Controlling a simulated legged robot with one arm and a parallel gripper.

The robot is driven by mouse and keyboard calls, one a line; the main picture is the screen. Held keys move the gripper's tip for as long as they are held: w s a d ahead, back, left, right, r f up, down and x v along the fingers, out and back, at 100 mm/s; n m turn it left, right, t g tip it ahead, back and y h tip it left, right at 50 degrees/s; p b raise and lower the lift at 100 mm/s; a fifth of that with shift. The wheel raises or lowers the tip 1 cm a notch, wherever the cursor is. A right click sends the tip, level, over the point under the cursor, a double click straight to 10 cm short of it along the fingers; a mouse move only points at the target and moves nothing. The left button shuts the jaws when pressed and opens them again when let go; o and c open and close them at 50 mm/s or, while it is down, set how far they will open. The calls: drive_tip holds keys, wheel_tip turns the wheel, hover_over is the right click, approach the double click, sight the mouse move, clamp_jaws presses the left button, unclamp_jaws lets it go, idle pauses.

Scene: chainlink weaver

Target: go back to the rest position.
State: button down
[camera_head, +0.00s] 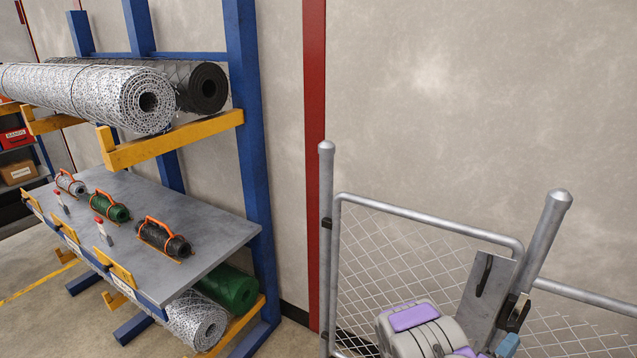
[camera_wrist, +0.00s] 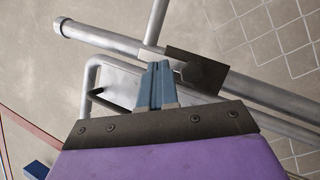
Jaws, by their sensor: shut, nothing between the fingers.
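My gripper (camera_head: 508,345) is at the lower right of the head view, beside the chain-link gate (camera_head: 420,218) and below its dark latch (camera_head: 517,312). In the wrist view its two blue-grey fingers (camera_wrist: 157,84) are together with nothing between them. The fingertips lie in front of the gate hardware, near the dark latch plate (camera_wrist: 200,70); I cannot tell whether they touch it. A grey plate (camera_head: 497,285) with a black handle (camera_head: 484,274) is on the gate's latch side. My grey and purple arm hides the gate's lower part.
A round steel post (camera_head: 549,235) stands right of the gate and another post (camera_head: 327,240) left. A blue rack (camera_head: 245,120) at left holds mesh rolls (camera_head: 95,98) on yellow arms. Its grey shelf (camera_head: 150,205) bears several small rolls with orange handles. A wall is behind.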

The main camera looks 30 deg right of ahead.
wheel_tip(320, 180, up, 10)
drive_tip(key=s+f+m+g+h, duration=0.1)
drive_tip(key=m+g+h, duration=0.1)
drive_tip(key=g, duration=0.3)
drive_tip(key=s+a+r+m+g+y, duration=0.95)
drive_tip(key=a+r+m+g, duration=0.45)
drive_tip(key=g, duration=0.3)
drive_tip(key=s+a+f+n+t+y+b, duration=0.1)
drive_tip(key=a+f+t+y, duration=0.25)
drive_tip(key=a, duration=0.55)
drive_tip(key=s+a+f+n+t+y+b, duration=0.1)
drive_tip(key=s+a+f+t+y, duration=0.15)
drive_tip(key=a+y, duration=0.45)
drive_tip(key=w+a+n+t+y, duration=0.1)
drive_tip(key=w+a+n+t, duration=0.1)
drive_tip(key=a, duration=0.5)
drive_tip(key=w+a+f+n+t+y, duration=0.1)
drive_tip(key=w+a+n+t, duration=0.1)
drive_tip(key=a, duration=0.6)
drive_tip(key=w+a+f+n+t+y, duration=0.1)
drive_tip(key=w+a+n+t, duration=0.2)
drive_tip(key=a+t, duration=0.2)
drive_tip(key=shift+a+t+y, duration=0.3)
drive_tip(key=shift+a, duration=0.95)
drive_tip(key=shift+w+d, duration=0.1)
drive_tip(key=shift+d, duration=0.15)
